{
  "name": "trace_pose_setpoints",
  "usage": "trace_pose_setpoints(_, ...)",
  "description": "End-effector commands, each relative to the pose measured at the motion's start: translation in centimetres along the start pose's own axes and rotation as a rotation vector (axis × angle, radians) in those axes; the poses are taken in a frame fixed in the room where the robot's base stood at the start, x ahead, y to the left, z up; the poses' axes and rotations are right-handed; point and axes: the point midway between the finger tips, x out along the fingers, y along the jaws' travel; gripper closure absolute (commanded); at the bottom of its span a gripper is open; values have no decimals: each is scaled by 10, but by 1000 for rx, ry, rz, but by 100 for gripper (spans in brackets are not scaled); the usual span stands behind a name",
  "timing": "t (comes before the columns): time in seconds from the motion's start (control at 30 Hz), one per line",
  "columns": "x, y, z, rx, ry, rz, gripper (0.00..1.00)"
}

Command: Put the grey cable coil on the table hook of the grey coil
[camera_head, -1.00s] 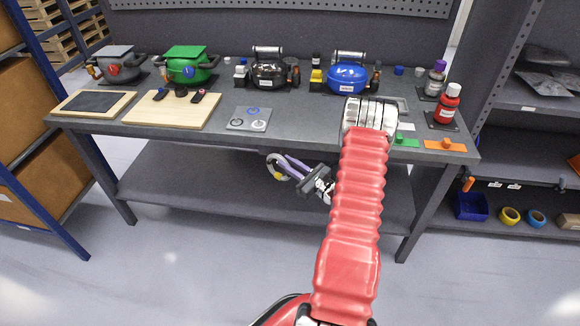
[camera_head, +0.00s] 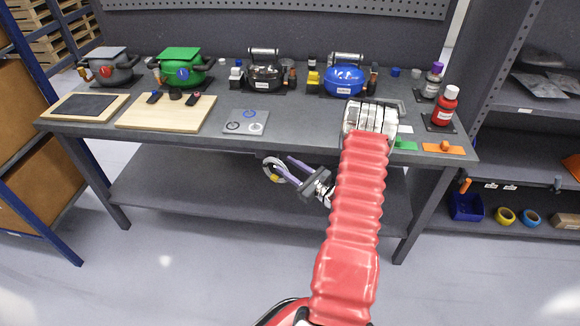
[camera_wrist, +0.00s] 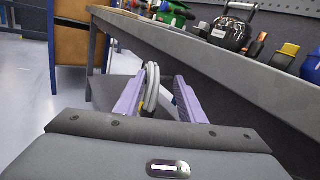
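The grey cable coil (camera_head: 270,163), a pale ring with a yellow patch, is below the table's front edge, above the lower shelf. It shows edge-on in the wrist view (camera_wrist: 152,88). My gripper (camera_head: 282,166) has its two purple fingers spread on either side of the coil. In the wrist view my gripper (camera_wrist: 160,76) shows the coil close to the left finger, with a gap to the right finger. No hook can be made out at the coil. A small grey plate (camera_head: 237,114) with blue, dark and whitish ring marks lies on the tabletop.
The dark table (camera_head: 200,140) has its front edge just above my gripper. Its lower shelf (camera_head: 180,190) is bare. A green-lidded pot (camera_head: 183,65), a black kettle-shaped unit (camera_head: 266,77) and a blue one (camera_head: 344,81) stand on top. Shelves (camera_head: 540,150) stand at right.

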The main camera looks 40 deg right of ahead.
Motion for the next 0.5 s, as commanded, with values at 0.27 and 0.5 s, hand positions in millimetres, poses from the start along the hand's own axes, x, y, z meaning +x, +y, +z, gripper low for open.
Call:
trace_pose_setpoints(0.27, -57, 0, 1, 9, 3, -8, 61)
trace_pose_setpoints(0.5, -96, -1, 4, 9, -5, -13, 61)
